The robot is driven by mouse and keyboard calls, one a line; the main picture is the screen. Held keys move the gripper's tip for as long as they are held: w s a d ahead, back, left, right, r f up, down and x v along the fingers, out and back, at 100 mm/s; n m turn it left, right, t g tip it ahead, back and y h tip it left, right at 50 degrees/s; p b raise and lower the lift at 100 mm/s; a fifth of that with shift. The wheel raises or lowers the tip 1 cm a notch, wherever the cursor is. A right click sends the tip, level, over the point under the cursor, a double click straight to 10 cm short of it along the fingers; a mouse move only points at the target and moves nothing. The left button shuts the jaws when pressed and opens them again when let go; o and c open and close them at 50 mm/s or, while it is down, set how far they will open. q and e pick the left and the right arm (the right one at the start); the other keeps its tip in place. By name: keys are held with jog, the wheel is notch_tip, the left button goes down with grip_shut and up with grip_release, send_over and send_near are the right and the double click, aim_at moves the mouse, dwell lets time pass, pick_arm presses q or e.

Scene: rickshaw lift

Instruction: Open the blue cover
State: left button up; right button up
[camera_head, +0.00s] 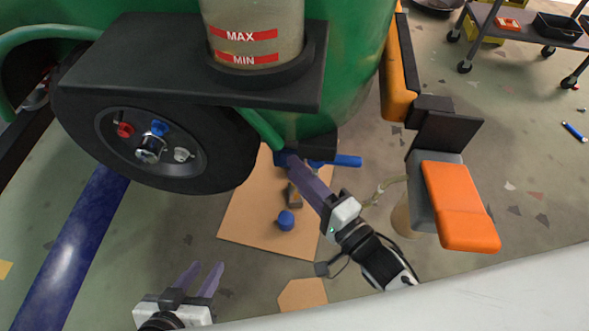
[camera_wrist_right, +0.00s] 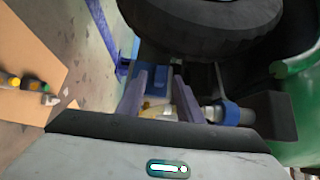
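A small blue part (camera_head: 281,157), which looks like the blue cover, sits low beside the wheel under the green body. My right gripper (camera_head: 293,167) reaches up to it with its purple fingertips close to it. In the right wrist view the two fingers (camera_wrist_right: 163,95) stand apart, with a blue surface (camera_wrist_right: 162,80) between and beyond their tips. I cannot tell whether they touch it. My left gripper (camera_head: 203,272) is open and empty at the lower left, away from the cover.
A black wheel (camera_head: 100,140) and the green body (camera_head: 350,60) stand close to my right gripper. A blue handle (camera_head: 347,161) sticks out beside it. A cardboard sheet (camera_head: 250,220) with a blue cap (camera_head: 286,220) lies below. An orange block (camera_head: 460,205) is at the right.

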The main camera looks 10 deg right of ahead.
jog(key=shift+x, duration=0.85)
